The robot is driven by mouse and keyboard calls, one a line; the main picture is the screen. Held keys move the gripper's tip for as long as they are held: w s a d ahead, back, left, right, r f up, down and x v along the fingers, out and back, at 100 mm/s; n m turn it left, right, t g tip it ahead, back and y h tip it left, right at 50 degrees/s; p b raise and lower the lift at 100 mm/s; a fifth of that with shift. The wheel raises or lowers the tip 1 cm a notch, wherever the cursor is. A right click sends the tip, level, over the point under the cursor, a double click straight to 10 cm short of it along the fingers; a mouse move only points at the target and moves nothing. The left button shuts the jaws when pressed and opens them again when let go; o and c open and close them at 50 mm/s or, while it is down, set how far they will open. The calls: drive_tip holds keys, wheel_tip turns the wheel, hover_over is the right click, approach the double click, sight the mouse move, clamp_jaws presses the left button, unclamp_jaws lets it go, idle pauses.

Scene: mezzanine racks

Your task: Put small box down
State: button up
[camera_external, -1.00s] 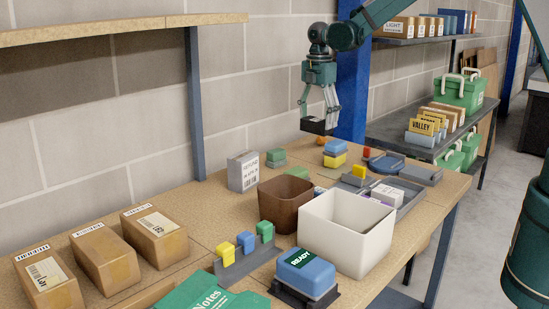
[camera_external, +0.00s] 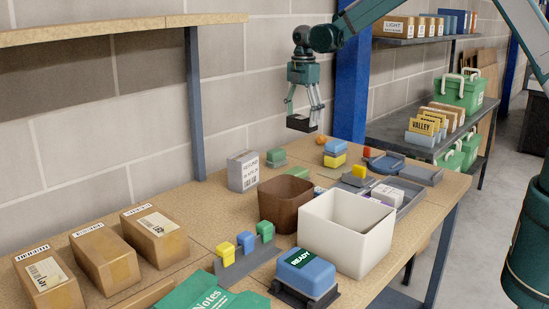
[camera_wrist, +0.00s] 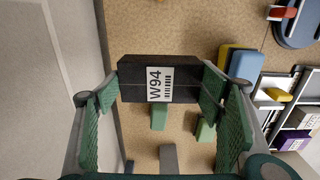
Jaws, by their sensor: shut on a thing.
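The small box is black with a white label reading W94. In the wrist view the small box (camera_wrist: 135,80) is held between the two green-padded fingers of my gripper (camera_wrist: 160,88). In the external view my gripper (camera_external: 302,112) is shut on the small box (camera_external: 300,124), which hangs in the air above the back of the wooden table (camera_external: 225,200), near the wall. A gap shows between the box and the tabletop items below it.
Below stand a grey box (camera_external: 242,171), green blocks (camera_external: 276,156), blue and yellow blocks (camera_external: 335,153) and an orange ball (camera_external: 321,139). A brown bin (camera_external: 285,204) and a white bin (camera_external: 346,228) stand farther forward. A blue post (camera_external: 351,90) rises at the right.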

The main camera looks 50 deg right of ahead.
drive_tip(key=shift+f, duration=0.1)
drive_tip(key=shift+f, duration=3.05)
drive_tip(key=shift+f, duration=1.85)
drive_tip(key=shift+f, duration=0.2)
drive_tip(key=o, duration=0.9)
drive_tip(key=shift+r, duration=0.2)
wheel_tip(320, 180, up, 12)
